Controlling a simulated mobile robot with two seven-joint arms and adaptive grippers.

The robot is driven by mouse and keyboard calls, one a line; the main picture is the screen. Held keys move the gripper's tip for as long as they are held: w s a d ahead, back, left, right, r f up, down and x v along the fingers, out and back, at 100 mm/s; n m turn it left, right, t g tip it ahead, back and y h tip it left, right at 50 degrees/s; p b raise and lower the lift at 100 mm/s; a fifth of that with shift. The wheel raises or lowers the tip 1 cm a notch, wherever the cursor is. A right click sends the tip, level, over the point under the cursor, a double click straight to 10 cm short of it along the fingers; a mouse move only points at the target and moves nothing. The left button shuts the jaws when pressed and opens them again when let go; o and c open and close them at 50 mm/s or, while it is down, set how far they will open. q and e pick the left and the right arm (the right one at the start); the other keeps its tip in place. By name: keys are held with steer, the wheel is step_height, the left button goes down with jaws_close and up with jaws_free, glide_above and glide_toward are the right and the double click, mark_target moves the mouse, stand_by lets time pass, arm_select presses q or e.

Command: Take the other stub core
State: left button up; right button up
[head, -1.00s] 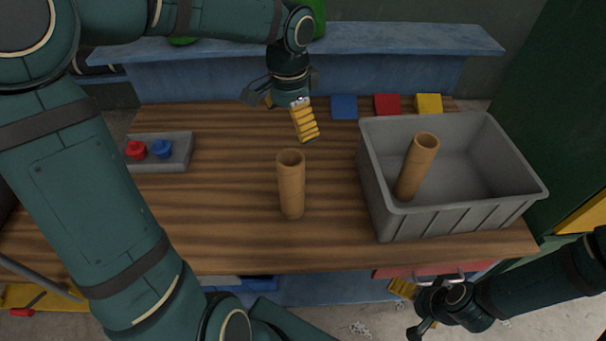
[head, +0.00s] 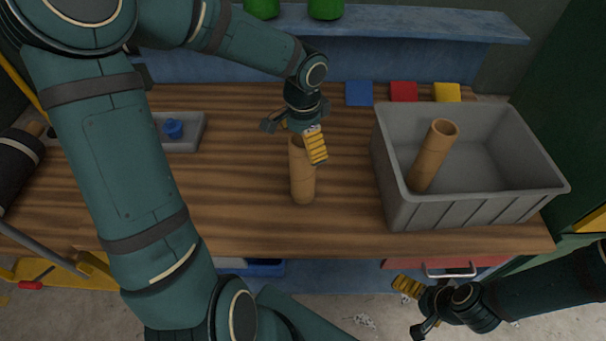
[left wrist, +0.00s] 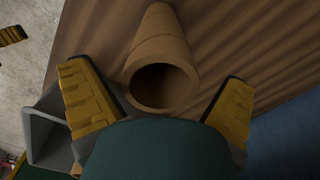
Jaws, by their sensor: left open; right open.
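The other stub core (head: 433,155) leans inside the grey bin (head: 470,208). My right gripper (head: 412,306) is open and empty, low in front of the bench at the right.
Blue (head: 359,93), red (head: 403,92) and yellow (head: 447,92) squares lie along the bench's back edge. A grey button box (head: 187,144) with a blue button (head: 173,128) sits at left, partly behind my left arm. A blue shelf (head: 420,25) runs behind. The front bench is clear.

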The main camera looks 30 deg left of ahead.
arm_select(q)
step_height(320, 180, down, 2)
steer(key=shift+f, duration=0.1)
steer(key=c, duration=1.3)
